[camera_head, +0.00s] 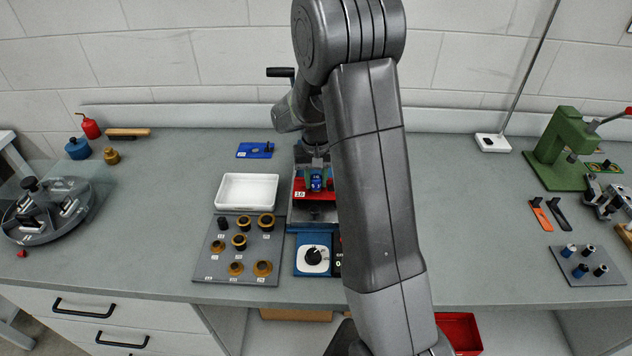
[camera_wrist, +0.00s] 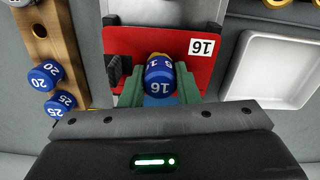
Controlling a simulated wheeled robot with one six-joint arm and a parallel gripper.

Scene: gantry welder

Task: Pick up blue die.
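The blue die (camera_wrist: 159,78), marked 16, is at the red plate labelled 16 (camera_wrist: 195,75) in the wrist view. A bit of gold shows at its far end. In the head view the die (camera_head: 316,183) is small, over the red plate (camera_head: 300,195) of the machine. My gripper (camera_wrist: 159,88) is around the die, with a teal finger on each side of it. It also shows in the head view (camera_head: 317,178). The fingers are close to the die, but I cannot tell whether they press on it.
A wooden rack (camera_wrist: 58,45) holds blue dies marked 20 (camera_wrist: 44,76) and 25 (camera_wrist: 61,103). An empty white tray (camera_head: 247,191) stands left of the machine, above a grey plate (camera_head: 210,268) with several brass and black parts. A green press (camera_head: 556,150) stands far right.

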